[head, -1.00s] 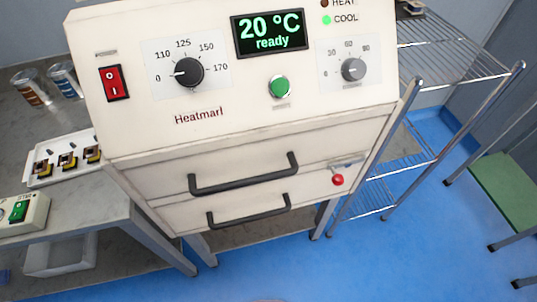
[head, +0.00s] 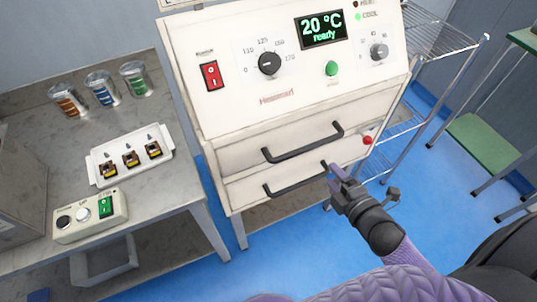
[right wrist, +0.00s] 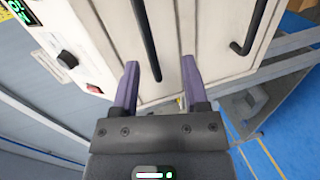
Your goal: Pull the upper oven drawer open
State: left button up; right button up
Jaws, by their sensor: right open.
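The white oven (head: 225,115) shows its front panel with a display reading 20 °C ready. Its upper drawer (head: 240,151) is shut and has a dark bar handle (head: 303,143), also seen in the right wrist view (right wrist: 147,40). The lower drawer below it is also shut, with its own handle (head: 296,180). My right gripper (head: 336,172) is open and empty, in front of the drawers' right side. In the right wrist view its fingers (right wrist: 161,75) point at the front, with the upper handle's end between them in the picture. Contact is not visible. My left gripper is not in view.
A red button (head: 367,140) sits at the oven's lower right. A grey bench (head: 185,190) on the left carries beakers (head: 101,88), a white tray (head: 165,133) and a control box (head: 90,217). A wire rack (head: 440,95) stands to the right. Blue floor is clear before the oven.

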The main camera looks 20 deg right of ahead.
aim_at(311, 149)
jog(key=shift+n+y, duration=0.3)
jog(key=shift+n, duration=0.1)
jog(key=b+x, duration=0.1)
jog(key=x, duration=0.2)
jog(key=r+b+x, duration=0.1)
jog(key=x, duration=0.2)
jog(key=r+x, duration=0.1)
jog(key=x, duration=0.3)
jog(key=shift+w+a+b, duration=0.2)
jog(key=shift+w+b, duration=0.1)
jog(key=shift+b, duration=0.1)
grip_shut()
jog(key=shift+s, duration=0.1)
